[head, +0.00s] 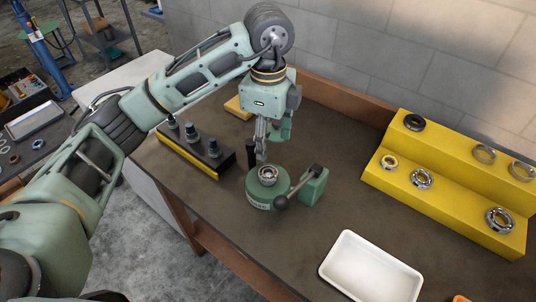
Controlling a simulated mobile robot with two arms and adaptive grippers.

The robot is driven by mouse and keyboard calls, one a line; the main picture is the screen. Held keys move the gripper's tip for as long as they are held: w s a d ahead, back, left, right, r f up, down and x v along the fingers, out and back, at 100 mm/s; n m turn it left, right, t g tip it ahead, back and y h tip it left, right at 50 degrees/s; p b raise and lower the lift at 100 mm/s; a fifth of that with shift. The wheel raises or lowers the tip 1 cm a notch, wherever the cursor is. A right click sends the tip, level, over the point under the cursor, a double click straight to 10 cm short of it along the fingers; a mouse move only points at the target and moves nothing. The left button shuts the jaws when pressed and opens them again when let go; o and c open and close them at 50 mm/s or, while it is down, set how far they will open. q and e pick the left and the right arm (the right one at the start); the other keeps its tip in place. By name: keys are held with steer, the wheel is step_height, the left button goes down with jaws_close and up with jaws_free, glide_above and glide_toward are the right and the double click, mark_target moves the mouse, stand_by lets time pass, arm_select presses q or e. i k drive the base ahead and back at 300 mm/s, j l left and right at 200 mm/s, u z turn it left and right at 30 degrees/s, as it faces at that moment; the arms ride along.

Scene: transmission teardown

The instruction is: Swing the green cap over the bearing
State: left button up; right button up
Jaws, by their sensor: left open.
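A round green fixture (262,197) stands on the dark bench with a silver ring bearing (267,173) seated on top. A green block (314,186) with a black ball-ended lever (282,202) is on its right side. Another green part (285,127) shows behind my gripper, partly hidden; I cannot tell for certain which green part is the cap. My left gripper (261,152) points down just behind and above the bearing, beside a dark upright post (251,158). It is open, and nothing shows held in it. My right gripper is not in view.
A yellow stepped rack (450,207) with several bearings and rings stands at right. A white tray (369,269) lies at the front. The bench between fixture and rack is clear.

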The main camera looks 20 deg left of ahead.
mark_target(275, 126)
steer(key=i+j+z, duration=0.2)
steer(key=j, duration=0.2)
steer(key=j+z, duration=0.2)
steer(key=j, duration=0.2)
steer(key=j+z, duration=0.2)
steer(key=j, duration=0.25)
steer(key=i, duration=0.05)
